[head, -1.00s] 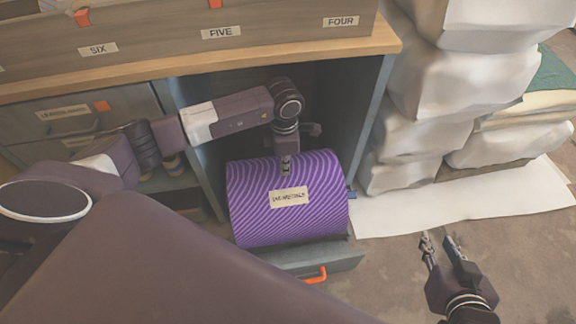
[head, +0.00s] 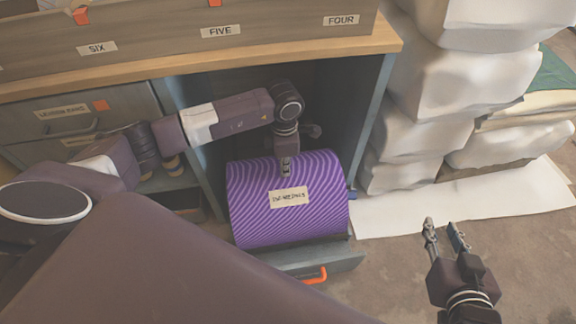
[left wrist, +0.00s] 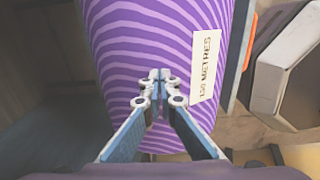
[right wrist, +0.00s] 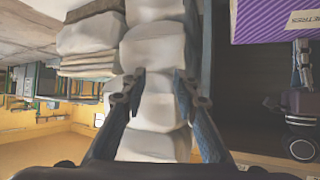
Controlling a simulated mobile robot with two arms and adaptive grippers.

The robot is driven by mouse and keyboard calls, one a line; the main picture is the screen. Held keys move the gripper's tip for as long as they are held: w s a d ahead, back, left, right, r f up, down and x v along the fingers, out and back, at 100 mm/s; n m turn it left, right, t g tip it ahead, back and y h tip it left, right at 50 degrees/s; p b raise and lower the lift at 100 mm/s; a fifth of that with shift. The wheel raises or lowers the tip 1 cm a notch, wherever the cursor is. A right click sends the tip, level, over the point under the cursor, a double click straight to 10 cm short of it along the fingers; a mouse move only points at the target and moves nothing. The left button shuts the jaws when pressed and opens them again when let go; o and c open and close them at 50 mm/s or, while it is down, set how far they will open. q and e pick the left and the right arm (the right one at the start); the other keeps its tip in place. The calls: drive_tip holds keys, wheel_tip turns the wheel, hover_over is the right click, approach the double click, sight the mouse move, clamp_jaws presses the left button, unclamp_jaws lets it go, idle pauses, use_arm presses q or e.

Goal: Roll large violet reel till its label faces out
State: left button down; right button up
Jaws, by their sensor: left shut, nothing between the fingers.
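The large violet reel (head: 250,215) lies on its side in the open bay, on a low drawer-like tray (head: 345,262). It has wavy light stripes and a cream label (head: 289,198) on its upper front, facing the head camera. The label shows sideways in the left wrist view (left wrist: 206,66), ending in "METRES". My left gripper (head: 286,172) points down at the reel's top, just behind the label. Its fingertips are together, empty, at or very near the surface; I cannot tell if they touch. My right gripper (head: 446,228) is open and empty, right of the reel.
The wooden worktop (head: 385,42) with labelled bins overhangs the bay. The bay's right side panel (head: 372,115) stands close to the reel. White wrapped stacks (head: 440,95) and a white sheet (head: 470,200) lie to the right. An orange handle (head: 315,275) projects in front.

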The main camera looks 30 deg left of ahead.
use_arm(q)
drive_tip(key=shift+f, duration=0.25)
use_arm(e)
drive_tip(key=shift+w+a+r+t+y, duration=0.15)
drive_tip(key=shift+w+r+t, duration=0.2)
drive_tip(key=shift+r, duration=0.25)
drive_tip(key=shift+w+a+r+t+y, duration=0.15)
drive_tip(key=shift+w+r+t, duration=0.1)
drive_tip(key=shift+w+r, duration=0.25)
drive_tip(key=shift+s, duration=0.1)
